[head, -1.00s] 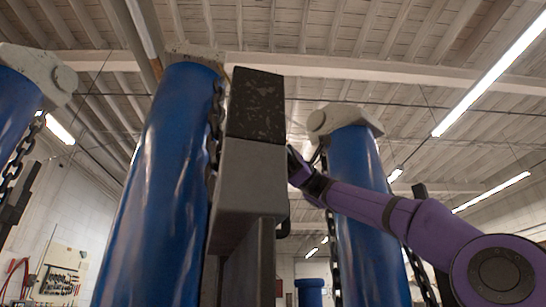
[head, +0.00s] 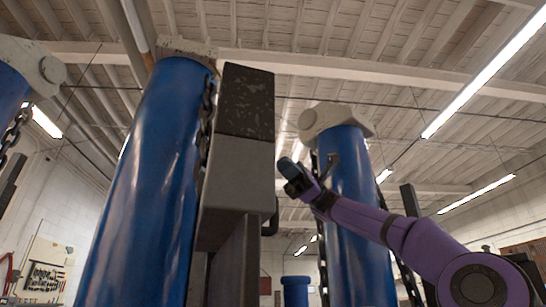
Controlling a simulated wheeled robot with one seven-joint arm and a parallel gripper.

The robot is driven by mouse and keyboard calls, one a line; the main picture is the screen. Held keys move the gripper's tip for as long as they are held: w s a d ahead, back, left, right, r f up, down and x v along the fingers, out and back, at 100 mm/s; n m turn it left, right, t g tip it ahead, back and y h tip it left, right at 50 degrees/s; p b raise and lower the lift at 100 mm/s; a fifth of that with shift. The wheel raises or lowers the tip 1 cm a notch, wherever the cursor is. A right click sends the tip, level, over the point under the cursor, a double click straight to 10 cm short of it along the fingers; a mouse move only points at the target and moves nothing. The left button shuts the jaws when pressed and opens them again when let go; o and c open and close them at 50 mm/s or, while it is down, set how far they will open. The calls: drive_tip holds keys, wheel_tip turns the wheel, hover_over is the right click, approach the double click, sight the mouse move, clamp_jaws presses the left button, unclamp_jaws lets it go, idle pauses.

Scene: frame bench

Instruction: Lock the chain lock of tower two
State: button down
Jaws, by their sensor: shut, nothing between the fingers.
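A large blue cylinder (head: 140,190) stands left of centre with a dark chain (head: 206,125) along its right side. In front of the chain is a grey metal post (head: 229,190) with a worn black block (head: 247,100) on top. A black bent handle (head: 271,218) sticks out of the post's right side. Which tower is number two, I cannot tell. My gripper (head: 289,168) is just right of the post, above the handle, with its fingers closed and empty. It looks apart from the handle. A lock's catch is not clearly visible.
A second blue cylinder (head: 358,220) with a pale cap (head: 333,120) and a chain stands behind my arm. Another blue cylinder (head: 8,95) is at the left edge. A short blue post (head: 295,290) shows low between the towers. A tool board (head: 45,275) hangs far left.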

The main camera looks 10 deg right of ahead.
drive_tip(key=shift+v, duration=1.4)
